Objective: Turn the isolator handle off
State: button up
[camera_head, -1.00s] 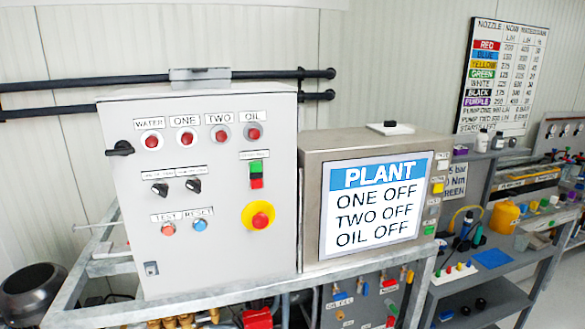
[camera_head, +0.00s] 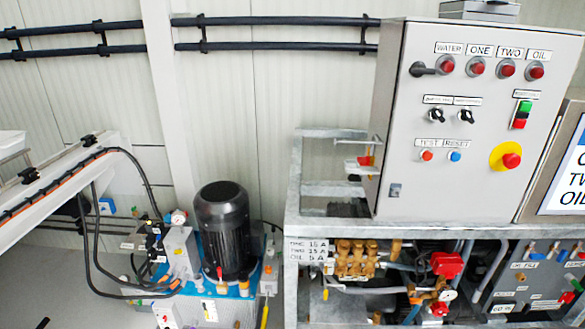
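My gripper is not in view.
The cabinet stands on a grey metal frame (camera_head: 293,190) with brass valves (camera_head: 357,258) and red parts below. A black motor (camera_head: 222,230) on a blue base stands left of it. A sloping pale beam (camera_head: 50,178) with black hoses is at the far left. Dark pipes run along the wall.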

aim_at(362, 161)
jog(key=i+j+u, duration=0.3)
jog(key=i, duration=0.4)
jog(key=i+j+u, duration=0.15)
jog(key=i+j, duration=0.1)
jog(key=i, duration=0.1)
